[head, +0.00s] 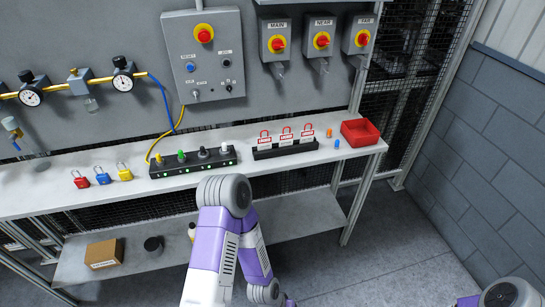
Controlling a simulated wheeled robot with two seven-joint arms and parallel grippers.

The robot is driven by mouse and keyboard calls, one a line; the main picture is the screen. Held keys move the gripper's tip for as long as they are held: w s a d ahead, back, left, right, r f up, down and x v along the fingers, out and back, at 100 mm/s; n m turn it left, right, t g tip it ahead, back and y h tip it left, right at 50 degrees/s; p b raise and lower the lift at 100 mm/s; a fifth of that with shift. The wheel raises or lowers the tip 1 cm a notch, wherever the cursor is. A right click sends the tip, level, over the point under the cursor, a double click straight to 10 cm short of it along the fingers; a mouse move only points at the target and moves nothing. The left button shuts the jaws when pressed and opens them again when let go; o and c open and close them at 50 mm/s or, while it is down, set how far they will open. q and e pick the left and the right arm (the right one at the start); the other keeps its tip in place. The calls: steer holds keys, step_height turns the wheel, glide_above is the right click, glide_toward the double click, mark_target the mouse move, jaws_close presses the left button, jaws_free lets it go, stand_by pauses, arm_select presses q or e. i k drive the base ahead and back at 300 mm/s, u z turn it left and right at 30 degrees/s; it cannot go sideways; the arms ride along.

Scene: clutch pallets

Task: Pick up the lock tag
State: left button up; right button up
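Three white tags with red print and red loops stand upright in a black rack (272,154) on the grey bench. They are the left tag (265,143), the middle tag (287,139) and the right tag (307,135), and I take them for the lock tags. My purple and white arm rises in front of the bench, its elbow left of the rack, and bends back down. No gripper fingers show in the head view. Part of another arm of mine shows at the bottom right corner.
Red, blue and yellow padlocks (102,176) sit at the bench's left. A black strip with knobs (194,167) stands left of the rack. A red bin (360,132) and small orange and blue pieces (329,132) lie right. A cardboard box (104,253) is on the lower shelf.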

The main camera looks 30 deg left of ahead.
mark_target(285, 139)
steer(key=u, duration=1)
steer(key=i, duration=0.2)
steer(key=z, duration=0.2)
